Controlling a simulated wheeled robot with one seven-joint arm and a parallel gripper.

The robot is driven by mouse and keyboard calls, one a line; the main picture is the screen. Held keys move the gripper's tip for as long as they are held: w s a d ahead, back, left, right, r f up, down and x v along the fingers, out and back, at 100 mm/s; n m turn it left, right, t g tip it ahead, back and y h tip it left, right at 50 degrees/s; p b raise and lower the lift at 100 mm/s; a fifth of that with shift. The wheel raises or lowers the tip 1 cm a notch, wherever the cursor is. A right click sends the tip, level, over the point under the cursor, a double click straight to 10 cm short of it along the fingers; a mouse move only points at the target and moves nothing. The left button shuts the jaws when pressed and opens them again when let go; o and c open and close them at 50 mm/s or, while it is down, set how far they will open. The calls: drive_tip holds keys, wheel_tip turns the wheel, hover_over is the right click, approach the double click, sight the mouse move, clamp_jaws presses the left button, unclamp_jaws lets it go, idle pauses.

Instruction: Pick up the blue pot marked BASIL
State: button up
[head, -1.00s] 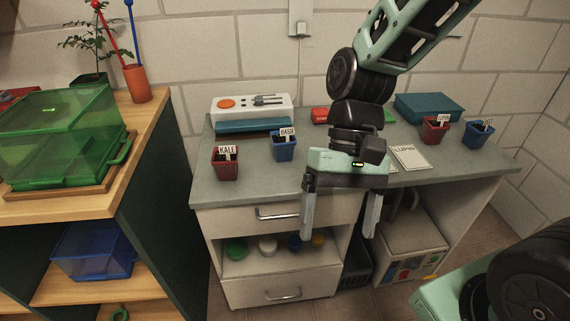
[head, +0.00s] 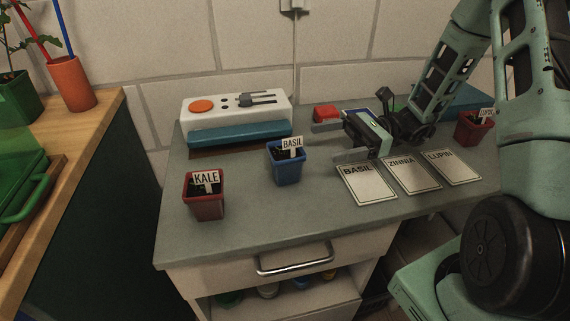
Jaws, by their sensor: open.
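The blue pot marked BASIL (head: 287,170) stands upright on the grey-green bench top, with a white label reading BASIL (head: 292,143) stuck in it. My gripper (head: 326,142) is just to the right of the pot, low over the bench, with its fingers pointing left toward it. The jaws are open and empty, and a gap shows between the fingertips and the pot.
A red pot marked KALE (head: 206,203) stands to the left in front. A white device (head: 236,107) is behind. Cards reading BASIL (head: 367,186), ZINNIA (head: 413,176) and LUPIN (head: 454,168) lie at right. A red LUPIN pot (head: 474,130) stands beyond.

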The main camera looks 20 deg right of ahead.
sight(271, 152)
drive_tip(key=a, duration=0.4)
drive_tip(key=w+a, duration=0.1)
drive_tip(key=a, duration=0.3)
drive_tip(key=a+b, duration=0.1)
drive_tip(key=a, duration=0.3)
drive_tip(key=shift+w+f, duration=0.1)
drive_tip(key=shift+w, duration=0.2)
drive_tip(key=shift+c, duration=0.3)
drive_tip(key=c, duration=1.1)
